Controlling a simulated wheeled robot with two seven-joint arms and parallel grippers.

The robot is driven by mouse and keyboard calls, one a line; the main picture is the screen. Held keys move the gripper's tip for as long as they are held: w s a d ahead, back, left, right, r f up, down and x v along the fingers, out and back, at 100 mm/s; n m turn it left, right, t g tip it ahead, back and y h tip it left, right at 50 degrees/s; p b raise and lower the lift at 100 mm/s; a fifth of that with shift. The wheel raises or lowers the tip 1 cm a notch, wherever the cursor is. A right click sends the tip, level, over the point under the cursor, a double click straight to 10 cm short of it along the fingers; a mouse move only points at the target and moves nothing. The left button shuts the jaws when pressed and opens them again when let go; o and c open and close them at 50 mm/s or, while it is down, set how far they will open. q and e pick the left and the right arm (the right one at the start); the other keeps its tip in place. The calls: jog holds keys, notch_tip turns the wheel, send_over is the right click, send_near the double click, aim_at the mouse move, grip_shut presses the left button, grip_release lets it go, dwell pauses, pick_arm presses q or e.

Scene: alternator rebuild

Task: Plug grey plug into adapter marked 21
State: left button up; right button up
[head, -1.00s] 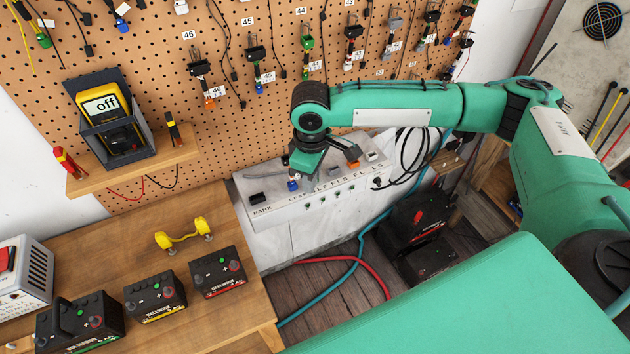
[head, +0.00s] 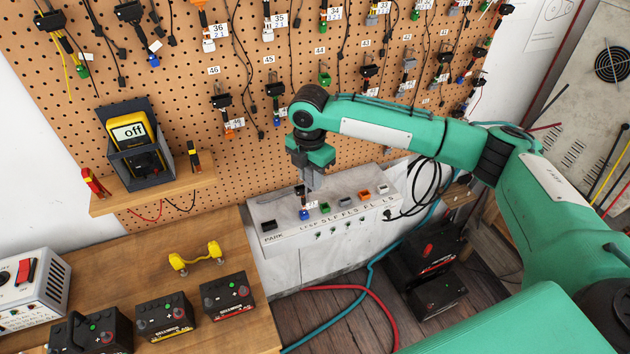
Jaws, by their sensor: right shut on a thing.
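My right gripper (head: 313,185) points down just above the left half of the white parking panel. It is shut on a small dark piece (head: 300,190), apparently an adapter, with a white tag (head: 311,204) by it. The tag's number is too small to read surely. The piece's lower end overlaps a blue connector (head: 304,215) on the panel; I cannot tell whether they touch. A grey plug (head: 345,202) sits in the panel's row, right of a green one (head: 325,208). My left gripper is out of view.
The white panel (head: 285,238) also holds black (head: 268,226), orange (head: 364,195) and white connectors. Tagged adapters hang on the pegboard (head: 240,165) behind. A wooden bench (head: 225,240) with several batteries is at left. Black cables (head: 430,180) loop right of the panel.

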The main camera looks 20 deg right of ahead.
jog(key=w+n, duration=0.2)
jog(key=n, duration=0.2)
jog(key=n+b, duration=0.3)
jog(key=n, duration=0.6)
send_over(303, 191)
jog(key=w, duration=0.1)
jog(key=f, duration=0.4)
jog(key=shift+d+f, duration=0.2)
jog(key=shift+f, duration=0.05)
jog(key=shift+r, duration=0.1)
jog(key=shift+p, duration=0.4)
jog(key=shift+f, duration=1.05)
dwell(0.4)
jog(key=shift+p, duration=0.4)
dwell(0.7)
